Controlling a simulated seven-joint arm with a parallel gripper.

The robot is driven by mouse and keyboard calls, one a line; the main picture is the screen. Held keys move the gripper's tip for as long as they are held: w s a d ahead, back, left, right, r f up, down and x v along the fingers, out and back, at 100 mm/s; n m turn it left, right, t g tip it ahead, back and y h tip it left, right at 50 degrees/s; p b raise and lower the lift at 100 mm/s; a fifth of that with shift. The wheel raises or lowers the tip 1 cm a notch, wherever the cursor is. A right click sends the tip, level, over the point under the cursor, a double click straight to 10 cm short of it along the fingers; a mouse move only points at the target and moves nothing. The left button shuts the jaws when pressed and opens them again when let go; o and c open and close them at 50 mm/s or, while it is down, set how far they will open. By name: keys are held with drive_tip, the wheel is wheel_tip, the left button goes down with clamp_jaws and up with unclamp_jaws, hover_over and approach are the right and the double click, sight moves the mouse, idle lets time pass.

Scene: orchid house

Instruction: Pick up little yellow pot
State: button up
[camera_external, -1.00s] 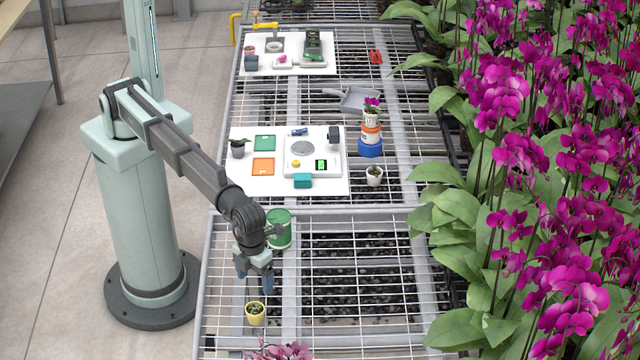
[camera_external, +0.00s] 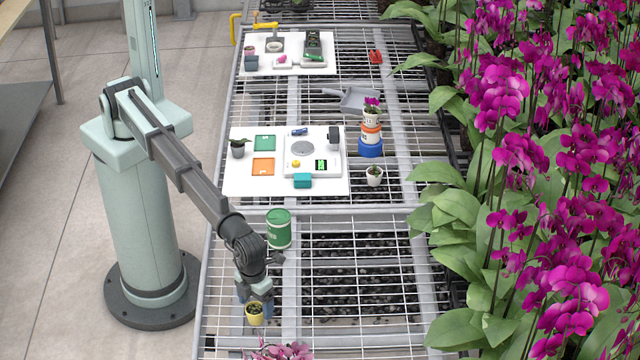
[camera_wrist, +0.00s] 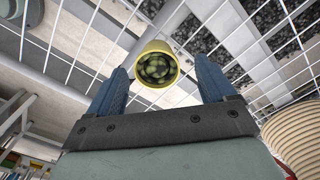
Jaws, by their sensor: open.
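The little yellow pot (camera_external: 254,319) stands upright on the wire bench near the front, with a small green plant in it. In the wrist view the yellow pot (camera_wrist: 155,62) shows from above, just beyond and between my fingertips. My gripper (camera_external: 254,302) is open, with its blue fingers pointing down close over the pot. In the wrist view my gripper (camera_wrist: 160,72) has one blue finger on each side of the pot's rim. I cannot tell whether either finger touches it.
A green can (camera_external: 279,232) stands behind my gripper. Pink flowers (camera_external: 280,350) show at the front edge. A white board (camera_external: 235,183) with small items lies farther back. Large orchids (camera_external: 540,200) fill the right side. The wire bench right of the pot is clear.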

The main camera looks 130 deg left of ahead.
sight(252, 316)
drive_tip(key=shift+s+d+f, duration=0.1)
drive_tip(key=shift+s+f, duration=0.1)
drive_tip(key=shift+f, duration=1.75)
drive_tip(key=shift+c, duration=0.4)
drive_tip(key=c, duration=1)
drive_tip(key=shift+r, duration=0.15)
